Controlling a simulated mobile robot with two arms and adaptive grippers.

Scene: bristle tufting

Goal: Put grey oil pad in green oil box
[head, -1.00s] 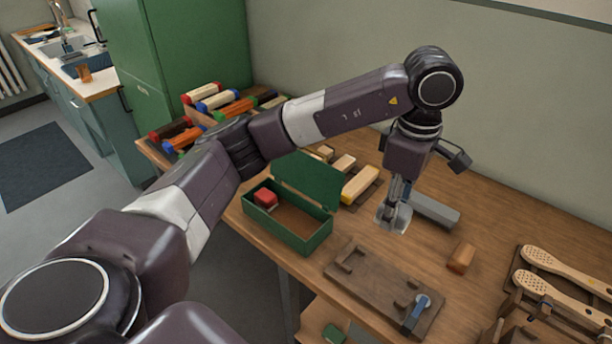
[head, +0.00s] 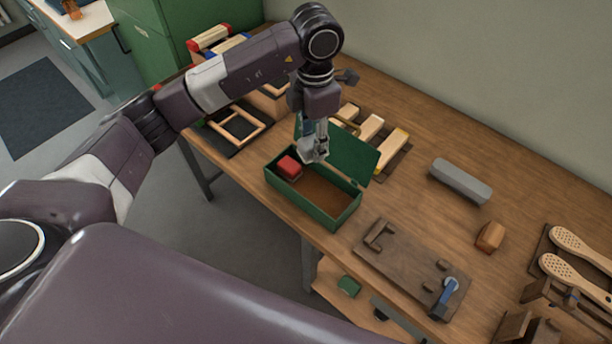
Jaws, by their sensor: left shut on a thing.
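The green oil box (head: 330,217) stands open near the table's front edge, its lid (head: 345,157) tilted back. A red pad (head: 288,167) lies in its left end; the brown right part of its floor is bare. My left gripper (head: 314,153) points down over the box's back edge, just right of the red pad and in front of the lid. It is shut on a small grey thing, seemingly the grey oil pad (head: 313,156), mostly hidden by the fingers. My right gripper is not in view.
A long grey block (head: 460,180) and a small brown block (head: 490,236) lie to the right. A wooden fixture (head: 410,265) with a blue-handled clamp is in front. Pale wooden blocks (head: 371,128) lie behind the lid. A green pad (head: 349,286) lies on the lower shelf.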

